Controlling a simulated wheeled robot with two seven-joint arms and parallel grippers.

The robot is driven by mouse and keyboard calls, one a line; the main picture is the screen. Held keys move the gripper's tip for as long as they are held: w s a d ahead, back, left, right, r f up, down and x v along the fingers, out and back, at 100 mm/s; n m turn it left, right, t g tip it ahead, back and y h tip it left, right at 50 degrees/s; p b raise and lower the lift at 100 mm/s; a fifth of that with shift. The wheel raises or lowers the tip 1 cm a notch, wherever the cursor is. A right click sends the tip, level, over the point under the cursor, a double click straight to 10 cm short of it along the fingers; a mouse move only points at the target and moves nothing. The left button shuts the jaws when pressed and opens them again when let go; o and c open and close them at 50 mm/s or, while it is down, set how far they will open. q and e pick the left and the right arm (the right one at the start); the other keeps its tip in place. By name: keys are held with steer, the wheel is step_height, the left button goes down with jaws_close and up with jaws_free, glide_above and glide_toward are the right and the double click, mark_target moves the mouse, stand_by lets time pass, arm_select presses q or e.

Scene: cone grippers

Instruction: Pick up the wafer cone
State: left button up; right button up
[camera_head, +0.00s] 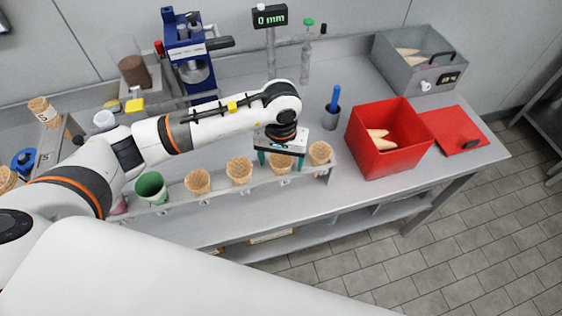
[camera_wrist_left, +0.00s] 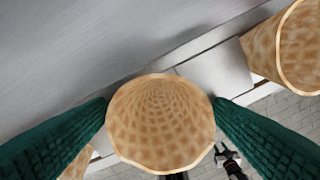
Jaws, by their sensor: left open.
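Several tan wafer cones stand in a row in a grey rack (camera_head: 222,190) along the front of the bench. My left gripper (camera_head: 281,158) is open over one wafer cone (camera_head: 279,168), and its body hides part of that cone's top. In the left wrist view this wafer cone (camera_wrist_left: 160,124) sits between the two green fingers, one on each side. Whether the fingers touch it I cannot tell. Neighbouring cones stand on the left (camera_head: 239,170) and on the right (camera_head: 320,153).
A green cup (camera_head: 151,188) stands at the rack's left end. To the right are a blue-handled tool in a grey holder (camera_head: 331,118), a red bin (camera_head: 384,160) with cones inside and a red lid (camera_head: 447,124). A blue machine (camera_head: 184,50) stands behind my left arm.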

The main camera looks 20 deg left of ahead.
arm_select(q)
steer(key=c, duration=0.7)
